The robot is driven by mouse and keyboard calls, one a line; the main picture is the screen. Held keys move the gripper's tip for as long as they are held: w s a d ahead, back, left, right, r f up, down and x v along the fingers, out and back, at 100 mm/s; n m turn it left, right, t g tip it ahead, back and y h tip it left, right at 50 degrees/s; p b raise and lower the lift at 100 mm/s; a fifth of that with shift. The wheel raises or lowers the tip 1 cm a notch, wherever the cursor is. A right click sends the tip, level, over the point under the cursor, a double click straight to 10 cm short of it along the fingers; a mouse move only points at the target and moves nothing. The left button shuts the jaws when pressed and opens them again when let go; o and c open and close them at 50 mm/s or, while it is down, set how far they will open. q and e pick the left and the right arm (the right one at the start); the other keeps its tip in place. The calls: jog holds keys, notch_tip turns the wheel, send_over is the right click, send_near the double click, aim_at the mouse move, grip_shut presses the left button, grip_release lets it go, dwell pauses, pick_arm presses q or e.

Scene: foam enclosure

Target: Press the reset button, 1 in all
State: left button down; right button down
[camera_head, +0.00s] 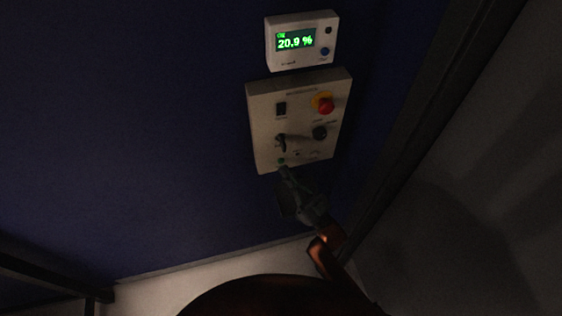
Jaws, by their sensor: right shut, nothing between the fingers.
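A pale control panel (299,118) is fixed to the dark blue wall. It carries a black rocker switch (281,108), a red mushroom button on a yellow base (325,104), a dark knob (320,133) and a dark lever switch (281,143). A small green button (281,161) is at the panel's lower left; I cannot read which control is labelled reset. My right gripper (285,171) is shut and empty, its tips at the panel's lower edge just below the green button. I cannot tell whether they touch it. My left gripper is not in view.
A white meter (301,40) above the panel reads 20.9 % in green. A dark post (420,130) stands at the right, beside a grey surface (480,180). A dark bar (50,275) crosses the lower left. The blue wall left of the panel is bare.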

jog(key=shift+w, duration=0.1)
jog(key=shift+w+a, duration=0.1)
jog(key=shift+w, duration=0.2)
jog(key=shift+w+a, duration=0.1)
jog(key=shift+w, duration=0.3)
dwell(0.9)
jog(key=shift+s, duration=0.1)
jog(key=shift+s+d, duration=0.2)
jog(key=shift+s, duration=0.5)
jog(key=s+p, duration=0.1)
jog(key=s+d, duration=0.1)
jog(key=s, duration=0.1)
jog(key=s+p, duration=0.1)
jog(key=shift+s+d+p, duration=0.3)
jog(key=shift+s, duration=0.1)
